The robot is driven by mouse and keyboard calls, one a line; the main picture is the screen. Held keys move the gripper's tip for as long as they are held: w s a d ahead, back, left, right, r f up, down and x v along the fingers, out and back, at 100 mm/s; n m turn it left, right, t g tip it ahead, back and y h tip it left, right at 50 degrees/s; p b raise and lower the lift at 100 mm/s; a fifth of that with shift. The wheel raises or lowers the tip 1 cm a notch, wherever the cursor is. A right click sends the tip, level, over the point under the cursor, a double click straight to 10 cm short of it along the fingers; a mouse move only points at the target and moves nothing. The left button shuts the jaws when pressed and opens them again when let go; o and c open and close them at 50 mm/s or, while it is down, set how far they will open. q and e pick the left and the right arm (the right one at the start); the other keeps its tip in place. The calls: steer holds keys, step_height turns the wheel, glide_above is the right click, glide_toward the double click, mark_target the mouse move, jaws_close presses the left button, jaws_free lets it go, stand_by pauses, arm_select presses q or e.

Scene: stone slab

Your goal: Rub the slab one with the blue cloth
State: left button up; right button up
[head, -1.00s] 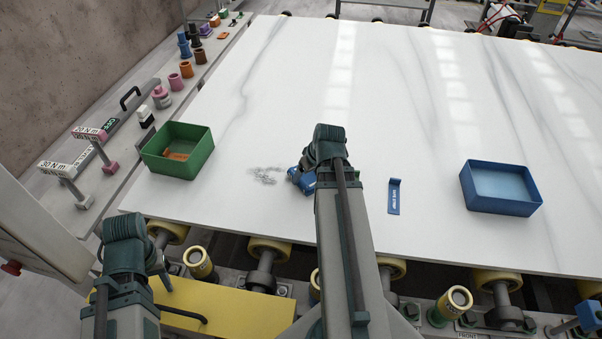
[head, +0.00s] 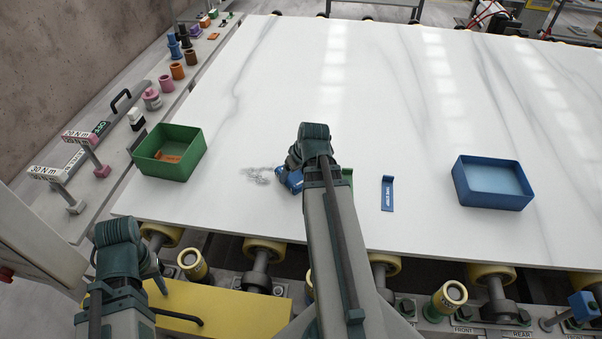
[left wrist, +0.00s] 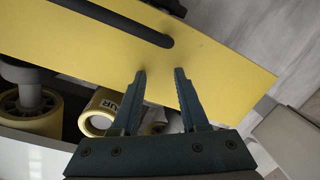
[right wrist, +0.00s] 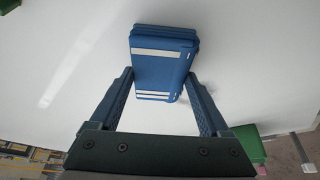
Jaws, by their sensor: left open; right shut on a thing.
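The white, grey-veined slab (head: 400,110) lies flat in the head view. A patch of grey marks (head: 256,175) is on its near left part. My right gripper (head: 293,168) is shut on the folded blue cloth (head: 291,181), at the right edge of the marks. In the right wrist view the cloth (right wrist: 160,65), with pale stripes, sits between the fingertips (right wrist: 158,82). I cannot tell whether the cloth touches the slab. My left gripper (head: 152,268) is open and empty off the slab's near left corner; its fingers (left wrist: 159,75) are over a yellow panel (left wrist: 220,65).
A green box (head: 160,170) holding an orange piece stands left on the slab. A blue box (head: 495,202) and a blue strip (head: 387,193) are on the right. A green object (head: 347,177) is partly hidden by my right arm. Tools line the left ledge.

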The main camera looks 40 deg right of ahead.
steer(key=shift+w+a, duration=0.2)
steer(key=shift+w, duration=0.1)
steer(key=shift+w+a+f, duration=0.1)
steer(key=shift+w+a, duration=1)
steer(key=shift+a, duration=0.05)
steer(key=shift+w+a, duration=1.1)
steer(key=shift+w, duration=0.2)
steer(key=shift+w+a, duration=1.05)
steer(key=shift+w, duration=0.25)
steer(key=shift+w+a, duration=0.1)
steer(key=shift+w+a, duration=1.15)
steer(key=shift+w, duration=0.05)
